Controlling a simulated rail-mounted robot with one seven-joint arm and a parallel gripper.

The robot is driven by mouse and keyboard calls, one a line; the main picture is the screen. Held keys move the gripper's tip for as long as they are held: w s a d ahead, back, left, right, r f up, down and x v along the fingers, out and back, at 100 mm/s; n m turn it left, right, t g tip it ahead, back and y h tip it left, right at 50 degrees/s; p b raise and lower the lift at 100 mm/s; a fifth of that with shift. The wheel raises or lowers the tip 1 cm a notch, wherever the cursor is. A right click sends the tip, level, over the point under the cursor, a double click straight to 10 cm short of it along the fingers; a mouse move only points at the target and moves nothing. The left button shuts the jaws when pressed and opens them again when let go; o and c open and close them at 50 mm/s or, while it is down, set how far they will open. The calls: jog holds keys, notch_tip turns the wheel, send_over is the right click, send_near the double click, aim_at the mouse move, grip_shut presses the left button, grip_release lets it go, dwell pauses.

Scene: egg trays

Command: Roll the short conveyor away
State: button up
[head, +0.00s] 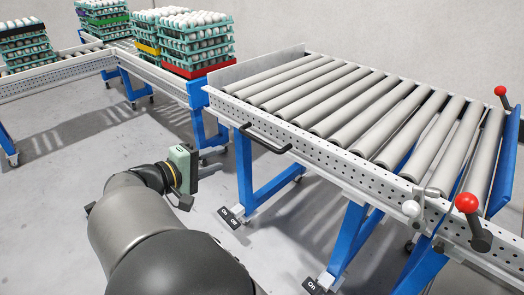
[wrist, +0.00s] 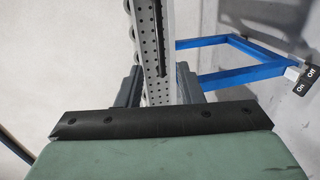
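The short conveyor (head: 335,165) has grey rollers, a perforated side rail and blue legs, and fills the right of the head view. A black bar handle (head: 264,138) is fixed to its near side rail. My gripper (head: 205,175) is left of the handle and apart from it, lower in the picture. In the wrist view my gripper (wrist: 160,72) has its two dark fingers spread, with the perforated rail (wrist: 147,45) and the dark handle (wrist: 158,45) showing beyond the gap. I see nothing held. The fingertips are partly hidden behind the black plate.
Pedals marked On and Off (head: 231,217) sit at the conveyor's feet. Red-knobbed levers (head: 467,203) stand at its near right end. A longer conveyor (head: 150,72) carrying egg-tray stacks (head: 196,42) adjoins at the back left. The floor (head: 55,215) at left is clear.

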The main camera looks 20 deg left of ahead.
aim_at(260, 143)
jog(key=b+x, duration=0.4)
jog(key=x, duration=1.3)
jog(key=shift+w+a, duration=0.1)
jog(key=shift+w, duration=0.05)
grip_shut()
